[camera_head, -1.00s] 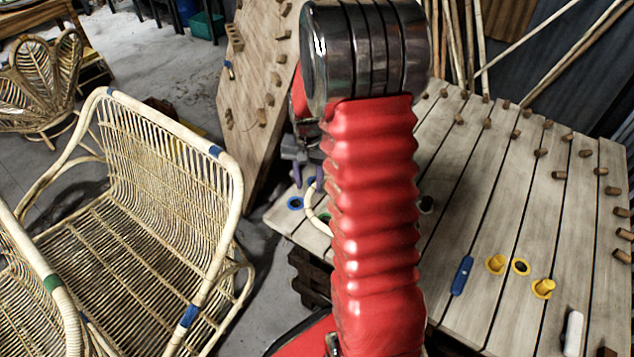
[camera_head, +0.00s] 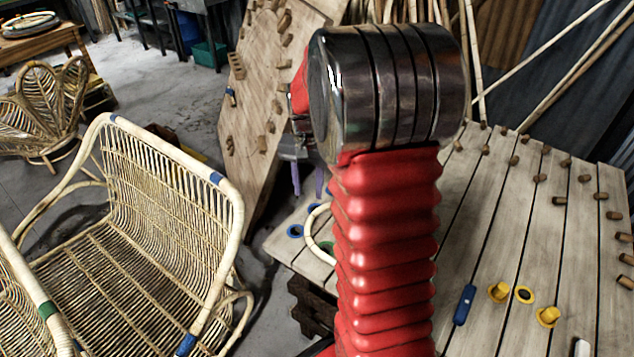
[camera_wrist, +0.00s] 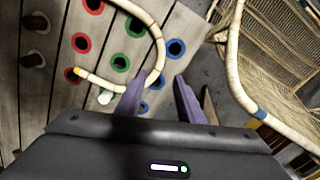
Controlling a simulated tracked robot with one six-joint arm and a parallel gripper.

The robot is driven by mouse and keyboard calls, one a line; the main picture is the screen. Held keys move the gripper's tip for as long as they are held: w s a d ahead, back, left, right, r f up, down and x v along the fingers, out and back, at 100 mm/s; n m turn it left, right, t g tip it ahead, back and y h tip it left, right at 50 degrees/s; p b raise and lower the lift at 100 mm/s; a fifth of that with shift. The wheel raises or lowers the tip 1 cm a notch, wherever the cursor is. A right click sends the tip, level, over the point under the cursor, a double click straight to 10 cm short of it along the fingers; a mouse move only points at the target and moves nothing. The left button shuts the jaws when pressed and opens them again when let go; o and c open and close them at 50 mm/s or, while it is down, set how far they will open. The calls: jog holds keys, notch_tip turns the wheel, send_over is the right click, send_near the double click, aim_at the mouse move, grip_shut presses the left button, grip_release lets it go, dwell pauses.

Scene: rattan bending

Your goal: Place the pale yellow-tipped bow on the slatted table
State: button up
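The pale bow (camera_wrist: 157,64) is a curved cane hoop with a yellow tip. In the wrist view it curves over the slatted table (camera_wrist: 62,112) among colored rings; in the head view part of it (camera_head: 311,232) shows at the table's left edge. It appears to lie on the table, but exact contact is unclear.
A rattan bench (camera_head: 150,190) stands left of the table and shows at upper right of the wrist view (camera_wrist: 285,50). A tilted pegboard (camera_head: 262,90) stands behind. A blue bar (camera_head: 464,305) and yellow pegs (camera_head: 498,292) sit on the table's right part.

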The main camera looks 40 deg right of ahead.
jog(key=s+a+r+n+t, duration=0.3)
jog(key=s+a+r+n, duration=0.3)
jog(key=a+r, duration=0.55)
jog(key=s+a+r+n+t, duration=0.2)
jog(key=s+a+r+n, duration=0.1)
jog(key=s+a, duration=0.6)
jog(key=shift+s+n+t, duration=0.3)
jog(key=shift+s+n, duration=0.1)
jog(key=shift+s, duration=1.55)
jog(key=shift+a, duration=0.1)
